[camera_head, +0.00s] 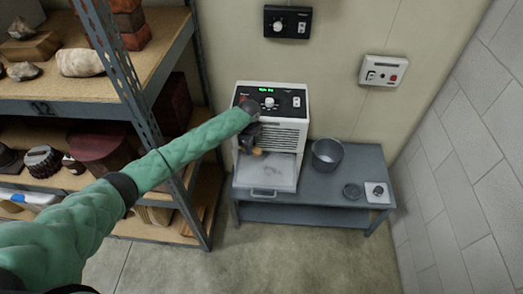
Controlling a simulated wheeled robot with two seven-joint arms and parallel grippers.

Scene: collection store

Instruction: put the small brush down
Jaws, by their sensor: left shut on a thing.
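My left arm reaches from the lower left to the front of a white machine. My left gripper (250,138) is dark and small in the head view, in front of the machine's upper front. It is shut on the small brush (257,151), of which only a brown end shows below the fingers. The brush is held above the pale tray-like front part of the machine and looks clear of it. The rest of the brush is hidden by the gripper. My right gripper is not in view.
The white machine (291,112) with a green display stands on a grey bench (318,188). A grey bucket (327,154), a small dark dish (352,190) and a small white device (378,192) are at its right. A loaded shelf rack (134,82) stands at the left.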

